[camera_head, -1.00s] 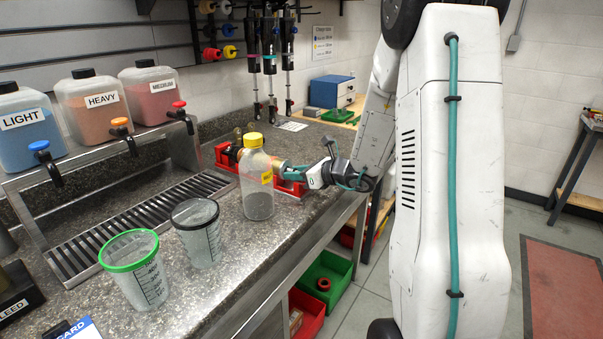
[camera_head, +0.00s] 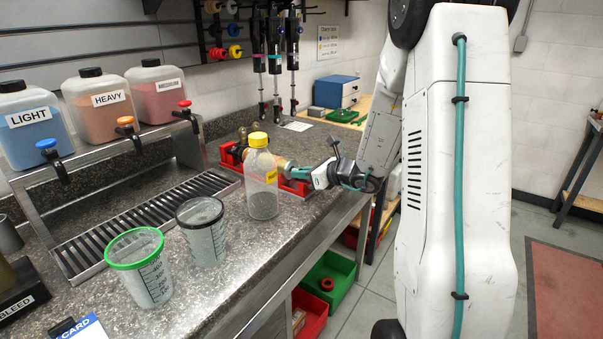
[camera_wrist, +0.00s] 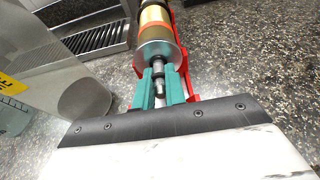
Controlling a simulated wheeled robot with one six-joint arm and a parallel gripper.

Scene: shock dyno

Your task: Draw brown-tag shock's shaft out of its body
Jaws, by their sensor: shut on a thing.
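A shock lies on its side in a red holder (camera_head: 229,158) on the bench. In the wrist view, its body (camera_wrist: 154,17) shows a gold section, an orange-red band and a silver end cap (camera_wrist: 157,52). In the head view, my gripper (camera_head: 298,173) reaches in from the right, and the bottle partly hides the shock. I cannot make out a brown tag.
A clear bottle with a yellow cap (camera_head: 262,185) stands in front of the shock. Two measuring cups, green-rimmed (camera_head: 145,275) and black-rimmed (camera_head: 204,238), stand nearer. Fluid jugs (camera_head: 100,100) line the back left. Several shocks (camera_head: 275,45) hang on the wall. The aisle right is open.

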